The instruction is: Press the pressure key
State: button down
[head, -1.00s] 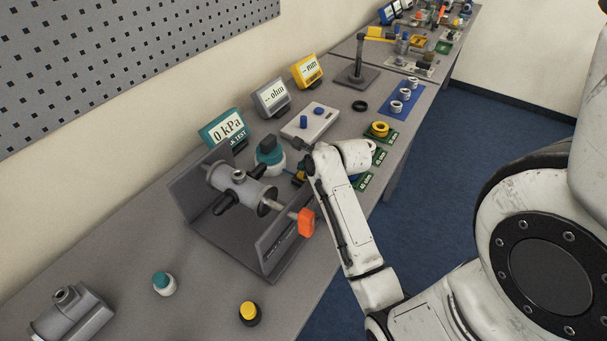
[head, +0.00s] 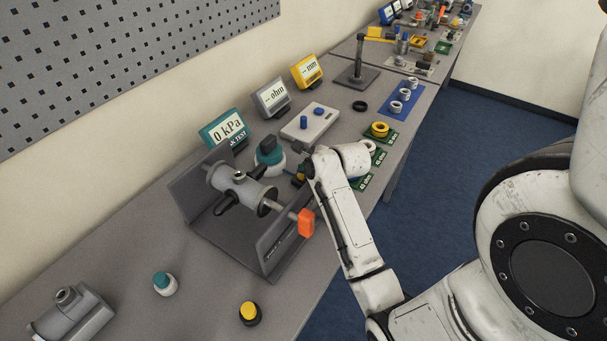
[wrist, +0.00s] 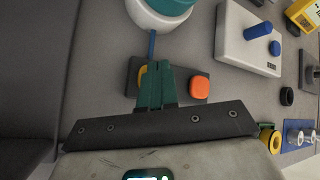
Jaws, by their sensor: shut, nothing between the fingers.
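A small dark box with two keys lies on the table in the wrist view. Its orange-red key (wrist: 200,87) is in plain sight, and its yellow key (wrist: 142,76) is partly hidden behind my fingers. No label shows, so I cannot tell which is the pressure key. My gripper (wrist: 157,64) is shut and empty, its teal fingers over the box beside the yellow key. Contact cannot be told. In the head view my wrist hides most of the box.
A grey fixture with a cylinder (head: 240,190) and an orange handle (head: 306,222) stands left of my arm. A teal-and-white round unit (head: 270,157) is close by. A pale box with blue knobs (head: 310,123) stands behind.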

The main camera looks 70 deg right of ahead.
jog(key=shift+f, duration=0.4)
dwell(0.6)
jog(key=shift+r, duration=0.15)
jog(key=shift+r+p, duration=0.7)
jog(key=shift+p, duration=0.35)
jog(key=shift+r+p, duration=0.1)
jog(key=shift+p, duration=0.35)
jog(key=shift+f, duration=0.25)
jog(key=shift+f, duration=0.3)
jog(key=shift+f, duration=0.45)
dwell(0.4)
jog(key=shift+r, duration=0.1)
jog(key=shift+r+p, duration=0.8)
jog(key=shift+p, duration=0.15)
